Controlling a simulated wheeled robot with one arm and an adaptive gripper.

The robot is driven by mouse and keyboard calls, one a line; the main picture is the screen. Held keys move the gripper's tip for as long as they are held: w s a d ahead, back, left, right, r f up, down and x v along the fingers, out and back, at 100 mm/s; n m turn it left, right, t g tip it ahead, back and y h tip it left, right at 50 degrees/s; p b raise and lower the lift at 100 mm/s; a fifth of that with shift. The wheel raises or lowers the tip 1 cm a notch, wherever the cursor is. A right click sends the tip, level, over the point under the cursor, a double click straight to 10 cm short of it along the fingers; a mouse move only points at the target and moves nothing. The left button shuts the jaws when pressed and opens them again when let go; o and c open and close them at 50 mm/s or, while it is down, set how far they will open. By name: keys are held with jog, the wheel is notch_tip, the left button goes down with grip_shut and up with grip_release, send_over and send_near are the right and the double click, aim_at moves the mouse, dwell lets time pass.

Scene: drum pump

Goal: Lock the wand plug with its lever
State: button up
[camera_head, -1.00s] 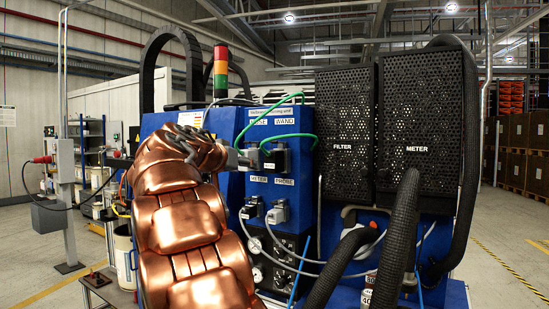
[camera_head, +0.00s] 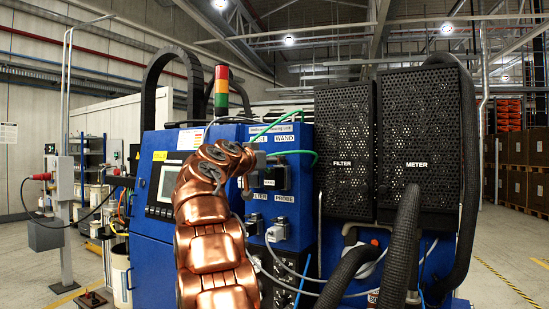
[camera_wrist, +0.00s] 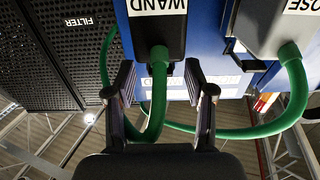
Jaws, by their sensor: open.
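The wand plug (camera_wrist: 157,28) is a dark block with a white WAND label, at the top of the wrist view, which is upside down. A green cable (camera_wrist: 158,95) leaves it. My gripper (camera_wrist: 160,85) is open, with one finger on each side of this cable and the plug's cable end. Nothing is clearly held between the fingers. I cannot make out the wand plug's lever. In the head view my gripper (camera_head: 246,184) is by the sockets below the WAND label (camera_head: 284,136), partly hidden by my arm.
The hose plug (camera_wrist: 278,25) with its own green cable (camera_wrist: 297,90) is close beside, on the right in the wrist view. The filter box (camera_head: 343,140) and meter box (camera_head: 418,140) stand right of the panel. Grey plugs (camera_head: 278,230) sit lower on the panel.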

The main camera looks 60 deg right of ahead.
jog(key=shift+w+d, duration=0.1)
jog(key=shift+d, duration=1)
grip_shut()
